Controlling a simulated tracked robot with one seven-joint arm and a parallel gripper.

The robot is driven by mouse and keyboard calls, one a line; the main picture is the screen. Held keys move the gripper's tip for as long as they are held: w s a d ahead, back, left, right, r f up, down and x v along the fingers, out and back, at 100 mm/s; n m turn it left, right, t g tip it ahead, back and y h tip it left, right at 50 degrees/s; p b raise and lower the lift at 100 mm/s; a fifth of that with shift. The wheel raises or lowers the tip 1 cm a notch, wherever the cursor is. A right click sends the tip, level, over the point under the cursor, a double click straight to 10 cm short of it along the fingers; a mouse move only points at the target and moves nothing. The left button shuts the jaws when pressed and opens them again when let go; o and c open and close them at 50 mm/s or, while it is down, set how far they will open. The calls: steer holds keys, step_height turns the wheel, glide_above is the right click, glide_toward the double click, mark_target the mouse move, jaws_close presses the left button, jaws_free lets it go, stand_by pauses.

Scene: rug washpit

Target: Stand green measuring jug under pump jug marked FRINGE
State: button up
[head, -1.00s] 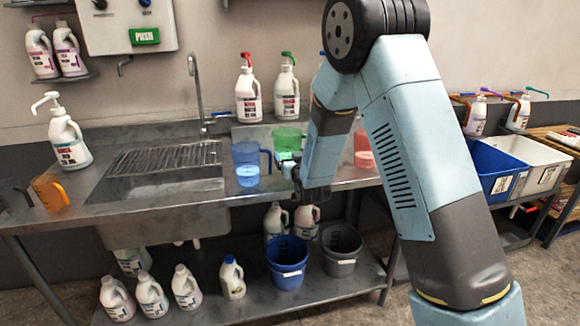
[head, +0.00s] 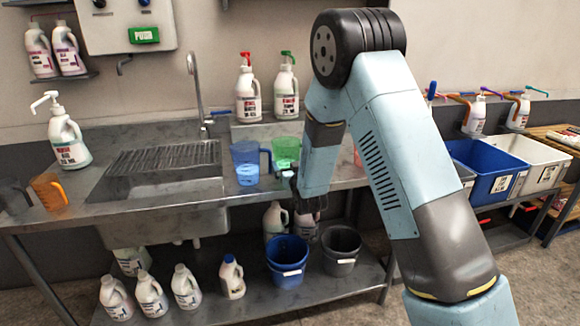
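The green measuring jug (head: 286,151) is on the steel bench area just right of the blue measuring jug (head: 246,164), its lower part partly hidden. My gripper (head: 291,182) is low in front of the green jug, close to it. My arm covers much of the gripper, so I cannot tell whether its fingers are open or touch the jug. White pump jugs with a red pump (head: 248,94) and a green pump (head: 286,92) stand on a raised shelf behind. Their labels are too small to read, so I cannot tell which is marked FRINGE.
A white-pump jug (head: 66,138) and an orange measuring jug (head: 48,191) stand on the left. A sink with a tall tap (head: 197,92) lies between. A red measuring jug (head: 358,157) is mostly behind my arm. Blue (head: 470,160) and white bins stand right.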

steer(key=v, duration=1.3)
steer(key=shift+s+d+r, duration=0.25)
steer(key=shift+s+r, duration=0.1)
steer(key=shift+r, duration=0.1)
